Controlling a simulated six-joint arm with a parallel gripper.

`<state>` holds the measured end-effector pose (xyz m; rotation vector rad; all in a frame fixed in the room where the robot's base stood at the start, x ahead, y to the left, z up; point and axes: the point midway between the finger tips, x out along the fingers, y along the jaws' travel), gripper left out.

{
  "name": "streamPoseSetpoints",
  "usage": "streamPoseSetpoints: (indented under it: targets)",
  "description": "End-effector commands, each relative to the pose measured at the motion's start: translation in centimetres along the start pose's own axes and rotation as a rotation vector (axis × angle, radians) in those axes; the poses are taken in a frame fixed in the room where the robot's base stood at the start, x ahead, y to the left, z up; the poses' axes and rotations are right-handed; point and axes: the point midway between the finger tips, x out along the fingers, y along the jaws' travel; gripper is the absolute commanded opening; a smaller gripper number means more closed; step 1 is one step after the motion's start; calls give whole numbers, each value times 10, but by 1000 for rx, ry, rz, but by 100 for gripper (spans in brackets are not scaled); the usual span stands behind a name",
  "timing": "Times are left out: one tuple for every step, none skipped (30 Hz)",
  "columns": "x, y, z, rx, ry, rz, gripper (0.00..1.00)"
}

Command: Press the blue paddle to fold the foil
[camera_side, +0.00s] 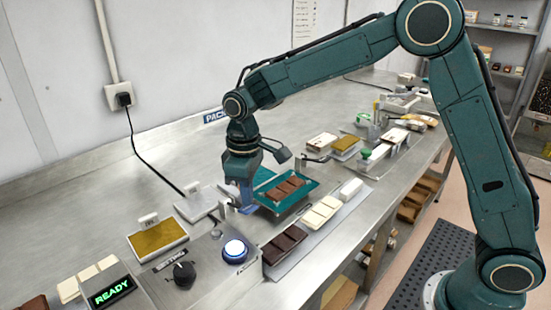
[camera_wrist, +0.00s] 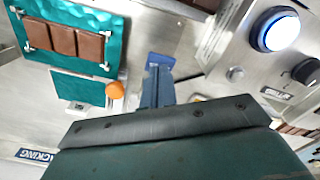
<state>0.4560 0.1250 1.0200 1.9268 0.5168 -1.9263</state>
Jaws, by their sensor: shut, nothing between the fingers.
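The teal foil (camera_side: 301,197) lies on the wrapping station with a brown chocolate bar (camera_side: 284,188) on it. In the wrist view the foil (camera_wrist: 115,30) is at upper left under the chocolate bar (camera_wrist: 62,40), with a smaller teal panel (camera_wrist: 80,86) beside it. The blue paddle (camera_side: 248,209) is at the station's near left edge; in the wrist view it (camera_wrist: 160,61) shows just beyond my fingertips. My gripper (camera_side: 243,196) is shut and empty, pointing down close by the paddle. I cannot tell whether the fingertips (camera_wrist: 157,84) touch it.
A lit round button (camera_side: 235,250) and a black dial (camera_side: 184,273) sit on a panel in front, with a display (camera_side: 110,292) reading READY. Dark and white chocolate bars (camera_side: 285,244) lie on a strip at the right. A gold-topped tray (camera_side: 158,238) stands left. An orange knob (camera_wrist: 115,90) is near the foil.

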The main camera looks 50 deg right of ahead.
Motion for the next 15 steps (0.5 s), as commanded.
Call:
streamPoseSetpoints:
  targets:
    - [2,0,0,0,-1,0,0]
    - [3,0,0,0,-1,0,0]
    - [4,0,0,0,-1,0,0]
    - [5,0,0,0,-1,0,0]
    - [6,0,0,0,-1,0,0]
    - [7,0,0,0,-2,0,0]
    - [8,0,0,0,-2,0,0]
    - [9,0,0,0,-2,-1,0]
    - [10,0,0,0,-2,-1,0]
    - [10,0,0,0,-2,-1,0]
    - [11,0,0,0,-2,-1,0]
    - [12,0,0,0,-2,0,0]
    - [13,0,0,0,-2,0,0]
    - [14,0,0,0,-1,0,0]
    - [15,0,0,0,-1,0,0]
